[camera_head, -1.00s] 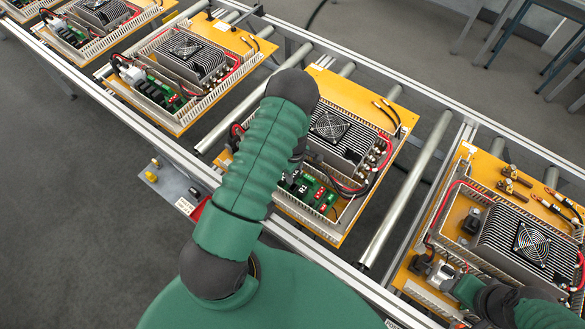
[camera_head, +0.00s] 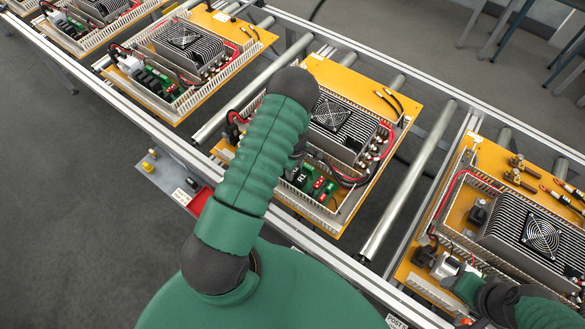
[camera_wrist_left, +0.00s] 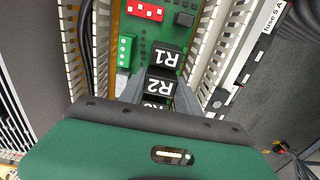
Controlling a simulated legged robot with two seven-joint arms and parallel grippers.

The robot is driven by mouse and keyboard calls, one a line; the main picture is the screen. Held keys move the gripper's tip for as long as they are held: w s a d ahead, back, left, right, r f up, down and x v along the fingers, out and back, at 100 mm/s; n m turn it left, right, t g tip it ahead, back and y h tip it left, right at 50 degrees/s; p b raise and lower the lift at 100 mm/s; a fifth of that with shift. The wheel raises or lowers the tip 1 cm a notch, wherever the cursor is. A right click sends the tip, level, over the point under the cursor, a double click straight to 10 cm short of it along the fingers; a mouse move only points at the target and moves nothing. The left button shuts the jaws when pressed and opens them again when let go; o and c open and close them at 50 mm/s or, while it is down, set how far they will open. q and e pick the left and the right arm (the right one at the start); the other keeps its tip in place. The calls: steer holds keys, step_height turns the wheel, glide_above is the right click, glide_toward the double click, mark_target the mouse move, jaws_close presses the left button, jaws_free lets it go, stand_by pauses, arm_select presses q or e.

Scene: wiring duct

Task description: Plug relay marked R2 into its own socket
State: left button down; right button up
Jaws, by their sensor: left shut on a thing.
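In the left wrist view the black relay marked R2 (camera_wrist_left: 160,85) sits between the two grey fingers of my left gripper (camera_wrist_left: 160,93), which is shut on it. A black relay marked R1 (camera_wrist_left: 168,58) stands just beyond it on the green circuit board (camera_wrist_left: 140,45). Another black relay, its mark partly covered, shows on the near side, by the gripper body. The socket under R2 is hidden, and I cannot tell how far R2 is seated. In the head view my left arm covers most of this gripper; the R1 relay (camera_head: 302,177) shows beside it. My right gripper (camera_head: 453,272) is at the right-hand panel, its fingers unclear.
Slotted wiring-duct walls (camera_wrist_left: 206,45) flank the circuit board closely. A finned heatsink with fan (camera_head: 330,114) stands behind it on the orange panel (camera_head: 350,75). Similar panels lie left and right on the roller conveyor (camera_head: 410,185). A tray with a red patch (camera_head: 198,200) is at the near rail.

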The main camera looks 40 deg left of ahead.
arm_select(q)
steer(key=shift+a+f, duration=0.25)
steer(key=shift+a, duration=0.45)
steer(key=shift+a+f, duration=0.2)
steer(key=shift+a, duration=0.45)
steer(key=shift+s+d+r, duration=0.1)
steer(key=shift+d+r, duration=0.2)
steer(key=shift+d, duration=0.2)
steer(key=shift+d+r, duration=0.1)
steer(key=shift+d, duration=0.15)
steer(key=shift+b, duration=0.3)
steer(key=shift+a+f, duration=0.2)
steer(key=shift+a, duration=0.3)
steer(key=shift+a+f, duration=0.1)
steer(key=shift+f, duration=0.1)
steer(key=shift+d+f+b, duration=0.15)
steer(key=shift+d+b, duration=0.25)
steer(key=shift+d, duration=0.05)
steer(key=shift+f, duration=0.2)
arm_select(e)
steer(key=shift+a+f, duration=0.4)
steer(key=shift+f, duration=0.35)
